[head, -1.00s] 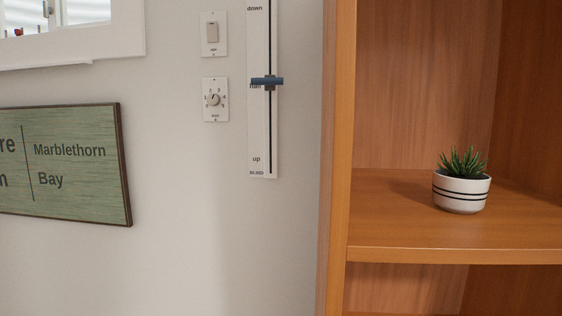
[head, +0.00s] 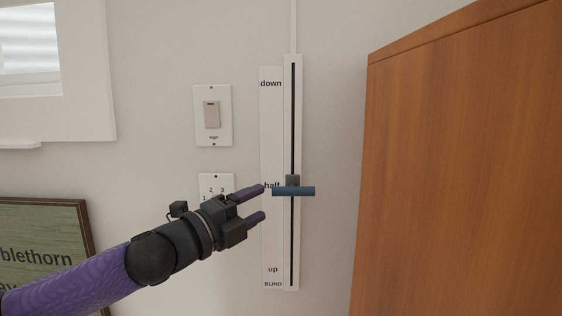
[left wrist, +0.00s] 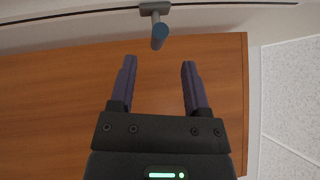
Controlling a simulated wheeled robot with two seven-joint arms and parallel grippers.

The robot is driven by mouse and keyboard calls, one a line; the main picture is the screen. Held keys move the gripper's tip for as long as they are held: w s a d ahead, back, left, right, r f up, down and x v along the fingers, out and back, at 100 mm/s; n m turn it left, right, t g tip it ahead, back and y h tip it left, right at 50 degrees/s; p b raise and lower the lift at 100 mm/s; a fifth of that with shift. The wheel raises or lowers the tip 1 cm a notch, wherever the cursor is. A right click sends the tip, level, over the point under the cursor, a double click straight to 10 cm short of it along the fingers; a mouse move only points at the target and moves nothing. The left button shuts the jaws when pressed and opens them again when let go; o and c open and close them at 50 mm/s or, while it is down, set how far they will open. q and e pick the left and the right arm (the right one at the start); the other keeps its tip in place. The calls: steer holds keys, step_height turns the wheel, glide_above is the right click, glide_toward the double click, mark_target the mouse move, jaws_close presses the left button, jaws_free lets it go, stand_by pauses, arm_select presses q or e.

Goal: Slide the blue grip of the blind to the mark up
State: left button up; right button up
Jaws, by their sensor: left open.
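The blue grip (head: 294,191) is a short horizontal bar on a dark slider in the vertical track of the blind panel (head: 272,230). It stands level with the word "half". The mark up (head: 272,269) is printed near the panel's bottom, and "down" near its top. My left gripper (head: 259,203) is open and empty, just left of the grip, its fingertips pointing right. In the left wrist view the blue grip (left wrist: 159,36) lies beyond the fingertips, roughly between their lines and apart from them. My right gripper is not in view.
A switch plate (head: 212,115) and a dial plate (head: 214,184), partly hidden by my gripper, are on the wall to the left. A wooden cabinet (head: 460,170) stands to the right. A green sign (head: 40,250) hangs at lower left.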

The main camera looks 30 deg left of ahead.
mark_target(278, 195)
arm_select(q)
steer(key=p+x, duration=0.3)
steer(key=x, duration=0.2)
steer(key=shift+a+r, duration=0.15)
steer(key=shift+w+d, duration=0.25)
steer(key=shift+w, duration=0.05)
steer(key=shift+w+d, duration=0.1)
steer(key=shift+w, duration=0.05)
steer(key=shift+f, duration=0.2)
steer(key=c, duration=0.7)
jaws_close()
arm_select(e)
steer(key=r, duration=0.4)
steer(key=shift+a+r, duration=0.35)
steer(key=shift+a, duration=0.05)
